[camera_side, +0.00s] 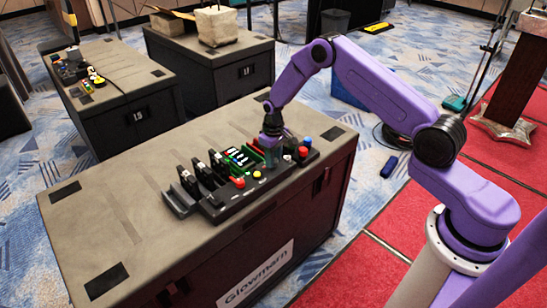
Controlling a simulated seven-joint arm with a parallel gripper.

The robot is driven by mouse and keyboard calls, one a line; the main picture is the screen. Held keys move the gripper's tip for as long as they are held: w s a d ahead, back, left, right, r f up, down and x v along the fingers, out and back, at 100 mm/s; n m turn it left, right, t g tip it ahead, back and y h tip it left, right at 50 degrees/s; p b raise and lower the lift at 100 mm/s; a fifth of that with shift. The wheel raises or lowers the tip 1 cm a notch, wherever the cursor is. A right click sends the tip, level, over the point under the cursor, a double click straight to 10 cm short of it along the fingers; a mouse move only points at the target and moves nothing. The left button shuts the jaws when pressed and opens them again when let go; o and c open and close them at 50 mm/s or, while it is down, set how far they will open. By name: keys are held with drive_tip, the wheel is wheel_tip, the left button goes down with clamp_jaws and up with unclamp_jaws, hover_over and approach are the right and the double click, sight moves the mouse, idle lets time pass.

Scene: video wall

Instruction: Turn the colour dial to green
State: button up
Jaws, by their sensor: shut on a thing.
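A black control panel (231,201) lies along the right part of a dark crate's top. It carries several upright black levers, a strip of coloured sliders (241,156), and red, yellow and blue buttons. My gripper (272,154) points down over the panel's right part, just left of the red and blue knobs. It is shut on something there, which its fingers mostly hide. The colour dial is not clearly visible, and I cannot read its setting or a green mark.
The panel sits on a large crate (110,215) with bare room to the left. Red buttons (239,183) and a blue knob (306,141) stand close to my gripper. Two other crates stand behind, one bearing a second panel (73,68).

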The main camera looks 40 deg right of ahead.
drive_tip(key=o, duration=1)
drive_tip(key=shift+o, duration=0.2)
drive_tip(key=shift+r, duration=0.1)
wheel_tip(320, 180, up, 17)
drive_tip(key=shift+r, duration=0.15)
